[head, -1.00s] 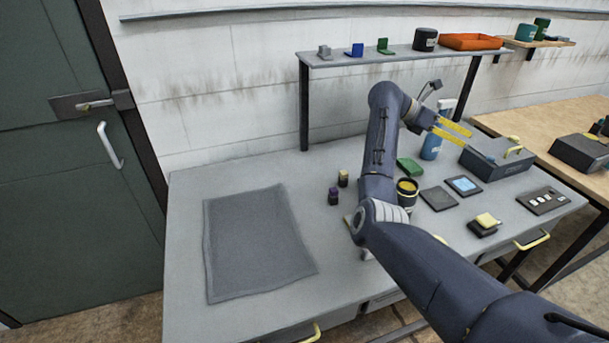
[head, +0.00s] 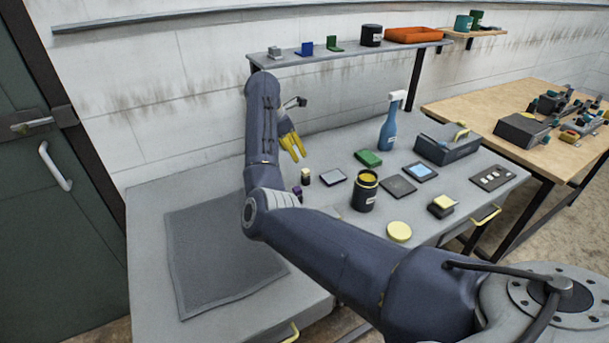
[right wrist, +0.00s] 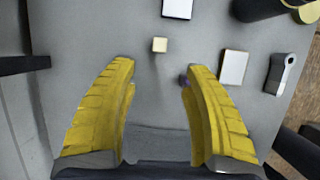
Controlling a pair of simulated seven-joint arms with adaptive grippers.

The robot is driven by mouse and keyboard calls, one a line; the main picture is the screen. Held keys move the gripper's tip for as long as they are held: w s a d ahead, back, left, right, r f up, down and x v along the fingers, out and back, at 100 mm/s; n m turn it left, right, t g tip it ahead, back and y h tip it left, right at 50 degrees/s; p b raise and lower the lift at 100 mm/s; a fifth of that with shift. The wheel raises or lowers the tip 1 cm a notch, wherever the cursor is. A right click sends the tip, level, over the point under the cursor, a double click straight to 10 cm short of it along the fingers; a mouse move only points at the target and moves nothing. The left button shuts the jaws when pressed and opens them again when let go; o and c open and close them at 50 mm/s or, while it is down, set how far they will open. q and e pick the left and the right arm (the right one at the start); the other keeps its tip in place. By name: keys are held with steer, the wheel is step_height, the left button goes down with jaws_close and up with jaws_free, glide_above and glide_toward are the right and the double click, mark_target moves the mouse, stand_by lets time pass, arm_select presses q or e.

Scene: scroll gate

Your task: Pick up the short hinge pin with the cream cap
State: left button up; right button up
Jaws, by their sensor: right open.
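The short hinge pin with the cream cap (head: 306,177) stands upright on the grey bench, dark-bodied with a pale top. A second small pin with a purple top (head: 297,191) stands close beside it, partly hidden by my right arm. My right gripper (head: 295,158) has yellow fingers, is open and empty, and hangs above the bench near the pins. In the right wrist view, the cream cap (right wrist: 159,45) shows just beyond the gap between the open fingertips (right wrist: 160,70). The purple-topped pin (right wrist: 183,80) is mostly hidden behind the right-hand finger there. My left gripper is not in view.
A small grey-white pad (head: 333,177) lies right of the pins. A grey mat (head: 215,260) lies at left. A raised shelf (head: 350,54) runs behind.

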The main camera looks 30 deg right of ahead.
mark_target(305, 170)
steer(key=shift+x, duration=5.95)
steer(key=shift+d, duration=0.1)
jaws_close()
